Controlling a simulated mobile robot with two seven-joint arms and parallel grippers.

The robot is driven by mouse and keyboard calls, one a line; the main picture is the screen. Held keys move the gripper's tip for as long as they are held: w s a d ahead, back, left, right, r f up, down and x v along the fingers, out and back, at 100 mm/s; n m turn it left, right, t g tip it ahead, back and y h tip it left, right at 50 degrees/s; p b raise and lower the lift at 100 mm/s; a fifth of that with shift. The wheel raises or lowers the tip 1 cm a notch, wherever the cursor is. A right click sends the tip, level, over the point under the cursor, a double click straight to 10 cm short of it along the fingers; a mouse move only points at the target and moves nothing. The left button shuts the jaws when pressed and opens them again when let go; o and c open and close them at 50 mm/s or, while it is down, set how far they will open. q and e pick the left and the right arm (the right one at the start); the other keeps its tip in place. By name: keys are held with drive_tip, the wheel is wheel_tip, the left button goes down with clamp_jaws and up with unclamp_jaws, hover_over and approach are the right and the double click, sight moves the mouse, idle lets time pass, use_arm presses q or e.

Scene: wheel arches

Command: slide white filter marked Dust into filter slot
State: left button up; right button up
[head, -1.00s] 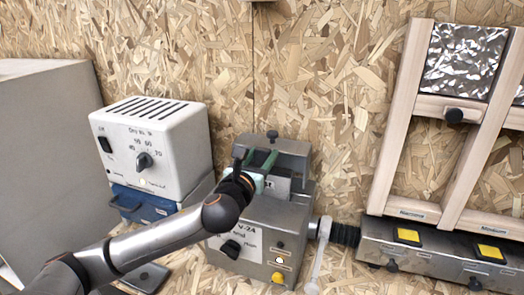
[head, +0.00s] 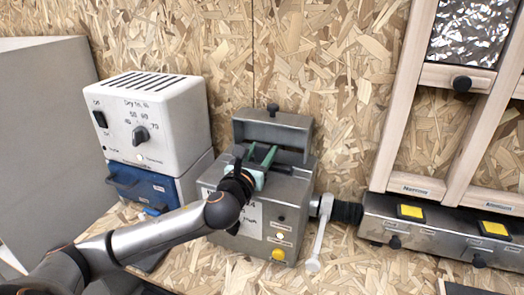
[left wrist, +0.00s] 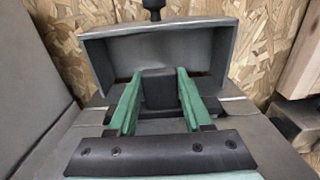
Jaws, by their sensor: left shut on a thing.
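The white filter marked Dust shows no white face or label now. A black block (left wrist: 158,88), which looks like its grip, sits between the green fingers of my left gripper (head: 260,157) in the left wrist view. The left gripper is shut on it, at the top of the grey metal box (head: 296,190) with the V-24 label. The box's lid (head: 273,132) stands open behind the fingers. The filter slot and the filter's body are hidden by the gripper and the box. My right gripper is not in view.
A white heater box (head: 155,125) on a blue base (head: 145,187) stands to the left. A crank lever (head: 319,232) and a black hose lie to the right of the grey box. A wooden frame and a metal unit (head: 440,238) with yellow buttons stand further right.

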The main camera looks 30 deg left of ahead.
use_arm(q)
drive_tip(key=o, duration=1.2)
drive_tip(key=shift+s, duration=0.15)
drive_tip(key=v, duration=1)
drive_tip(key=shift+s+d, duration=0.1)
drive_tip(key=shift+d, duration=0.05)
drive_tip(key=p+v, duration=0.9)
drive_tip(key=v, duration=0.2)
